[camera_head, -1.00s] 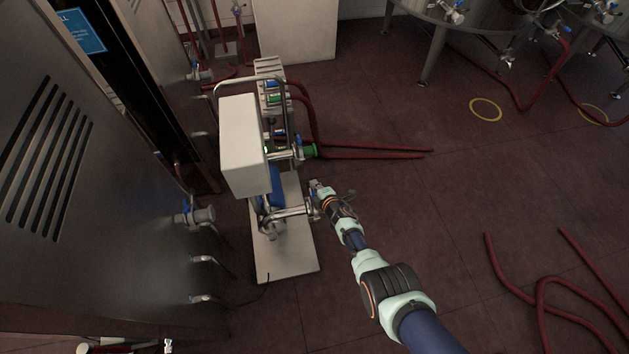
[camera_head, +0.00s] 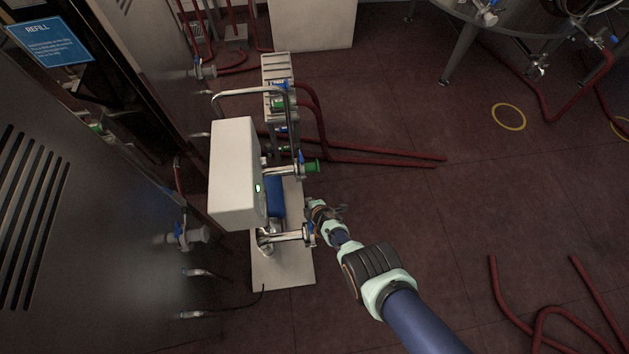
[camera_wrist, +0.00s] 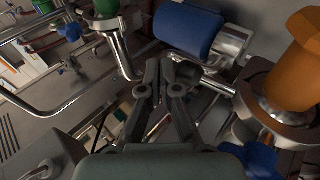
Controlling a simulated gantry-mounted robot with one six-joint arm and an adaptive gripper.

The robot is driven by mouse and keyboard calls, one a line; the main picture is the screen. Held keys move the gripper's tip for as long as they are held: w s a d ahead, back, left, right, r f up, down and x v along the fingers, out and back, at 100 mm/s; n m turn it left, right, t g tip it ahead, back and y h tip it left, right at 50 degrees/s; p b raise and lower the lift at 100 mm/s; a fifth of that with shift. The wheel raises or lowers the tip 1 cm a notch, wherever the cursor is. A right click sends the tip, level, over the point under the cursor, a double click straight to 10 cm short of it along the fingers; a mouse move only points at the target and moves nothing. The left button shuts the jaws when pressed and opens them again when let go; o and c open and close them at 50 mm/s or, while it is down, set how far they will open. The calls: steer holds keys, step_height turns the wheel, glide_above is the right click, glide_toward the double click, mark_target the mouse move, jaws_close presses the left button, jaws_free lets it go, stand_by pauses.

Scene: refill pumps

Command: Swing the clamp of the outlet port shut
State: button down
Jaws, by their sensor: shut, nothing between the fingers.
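The pump (camera_head: 235,170) stands on a pale base plate, with a blue motor (camera_head: 274,196) under its white box. Its lower pipe port (camera_head: 292,236) ends beside my gripper (camera_head: 312,208). In the wrist view an orange fitting (camera_wrist: 305,60) sits on a metal clamp ring (camera_wrist: 262,100), with a blue clamp knob (camera_wrist: 252,156) below. I cannot tell whether the clamp is closed. My gripper's fingers (camera_wrist: 160,70) are shut and empty, left of the clamp and just below the blue motor (camera_wrist: 188,28). The other port has a green fitting (camera_head: 312,166). Which port is the outlet is not clear.
A curved metal handle (camera_head: 250,92) rises over the pump. Red hoses (camera_head: 375,160) run right across the floor behind it. A steel cabinet (camera_head: 70,230) with valves stands close on the left.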

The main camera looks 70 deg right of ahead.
steer(key=shift+a+f, duration=0.1)
steer(key=shift+f, duration=0.05)
stand_by(0.4)
step_height(320, 180, up, 14)
steer(key=s+d+p, duration=0.1)
steer(key=s+p, duration=0.1)
steer(key=p, duration=1.1)
steer(key=shift+d+p, duration=0.35)
steer(key=shift+f, duration=0.1)
